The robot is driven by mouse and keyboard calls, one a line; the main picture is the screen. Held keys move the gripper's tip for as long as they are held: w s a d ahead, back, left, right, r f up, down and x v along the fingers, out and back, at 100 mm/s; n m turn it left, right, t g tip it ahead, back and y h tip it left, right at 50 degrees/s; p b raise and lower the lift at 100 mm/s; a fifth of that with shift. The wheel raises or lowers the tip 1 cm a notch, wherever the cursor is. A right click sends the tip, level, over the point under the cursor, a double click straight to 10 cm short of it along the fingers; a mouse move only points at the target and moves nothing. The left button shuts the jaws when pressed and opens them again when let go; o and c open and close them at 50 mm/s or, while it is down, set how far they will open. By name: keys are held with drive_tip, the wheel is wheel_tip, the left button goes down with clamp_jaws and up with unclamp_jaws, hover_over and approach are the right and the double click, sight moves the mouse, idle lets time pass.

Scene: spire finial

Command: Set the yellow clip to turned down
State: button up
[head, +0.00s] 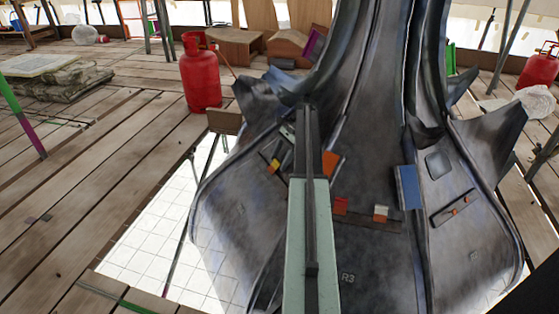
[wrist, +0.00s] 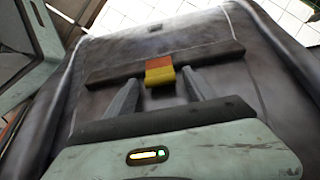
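The yellow clip (wrist: 160,76) is a small block with an orange part directly above it, on a dark bar (wrist: 210,53) across the grey metal spire surface. In the wrist view my gripper (wrist: 159,79) is open, with one finger to each side of the clip and a gap beside it. I cannot tell how far the fingertips are from the bar. In the head view the yellow clip (head: 273,166) shows small, left of my arm, on the left flank of the spire. My arm hides much of that area, and the fingers do not show clearly there.
Other coloured pieces sit on the spire: an orange one (head: 331,163), a red one (head: 341,206), a white-and-orange one (head: 381,213) and a blue plate (head: 408,187). A red gas cylinder (head: 200,75) stands on the plank floor at left. A tiled opening (head: 150,235) lies beside the spire.

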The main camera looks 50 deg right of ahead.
drive_tip(key=p+v, duration=0.7)
drive_tip(key=v, duration=0.1)
drive_tip(key=shift+f, duration=0.15)
